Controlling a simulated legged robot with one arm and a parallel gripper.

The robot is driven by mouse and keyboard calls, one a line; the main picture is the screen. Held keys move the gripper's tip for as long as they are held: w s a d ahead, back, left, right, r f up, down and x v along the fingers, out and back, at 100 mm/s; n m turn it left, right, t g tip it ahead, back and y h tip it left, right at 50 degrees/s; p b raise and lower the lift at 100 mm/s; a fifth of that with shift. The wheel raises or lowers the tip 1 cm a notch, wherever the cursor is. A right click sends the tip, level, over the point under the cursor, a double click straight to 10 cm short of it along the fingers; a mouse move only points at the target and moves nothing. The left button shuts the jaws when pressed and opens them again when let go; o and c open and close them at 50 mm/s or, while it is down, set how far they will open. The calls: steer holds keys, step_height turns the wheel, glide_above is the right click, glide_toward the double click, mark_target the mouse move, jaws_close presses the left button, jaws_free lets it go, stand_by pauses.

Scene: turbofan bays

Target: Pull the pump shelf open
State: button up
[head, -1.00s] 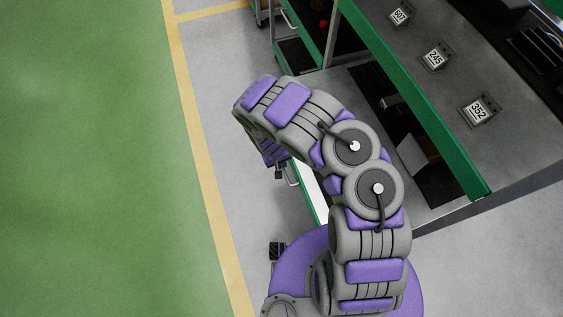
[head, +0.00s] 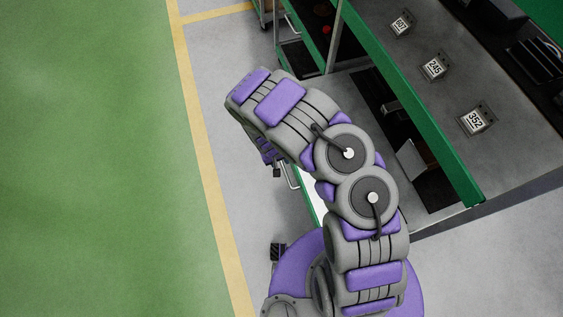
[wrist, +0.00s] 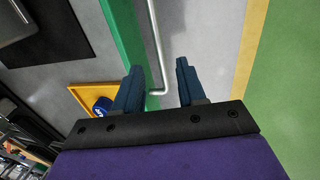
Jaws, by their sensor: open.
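In the wrist view my gripper (wrist: 158,84) is open, with its two dark blue fingers apart. A thin metal handle bar (wrist: 155,45) runs down the picture and bends left between the fingertips. The bar stands beside a green shelf edge (wrist: 122,35); I cannot tell whether a finger touches it. In the head view a handle (head: 292,176) shows partly behind my arm, beside a green-edged shelf (head: 312,196). My gripper is mostly hidden there by my arm. No label naming the pump shelf is readable.
A bench with a green edge (head: 420,105) and number tags (head: 476,120) stands at the right. In the wrist view a yellow tray (wrist: 88,93) holds a blue round part (wrist: 102,106). Free grey floor and a yellow line (head: 205,170) lie left of my arm.

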step_height(320, 180, up, 11)
steer(key=a+p, duration=0.1)
steer(key=a, duration=0.1)
steer(key=shift+s, duration=0.3)
steer(key=shift+a, duration=0.1)
steer(key=s+d+r+m+g+b, duration=0.1)
steer(key=s+d+r+m, duration=0.15)
steer(key=d+r, duration=0.6)
steer(key=s+d+r+m+b, duration=0.1)
steer(key=s+d+r, duration=0.35)
steer(key=r, duration=0.75)
steer(key=s+d+r+y+b, duration=0.1)
steer(key=s+r, duration=0.4)
steer(key=s, duration=0.6)
steer(key=s+d+r+g+y+b, duration=0.1)
steer(key=s+d+r, duration=0.3)
steer(key=s, duration=0.6)
steer(key=shift+s+r+g+b, duration=0.3)
steer(key=shift+s+r, duration=0.1)
steer(key=shift+r, duration=0.2)
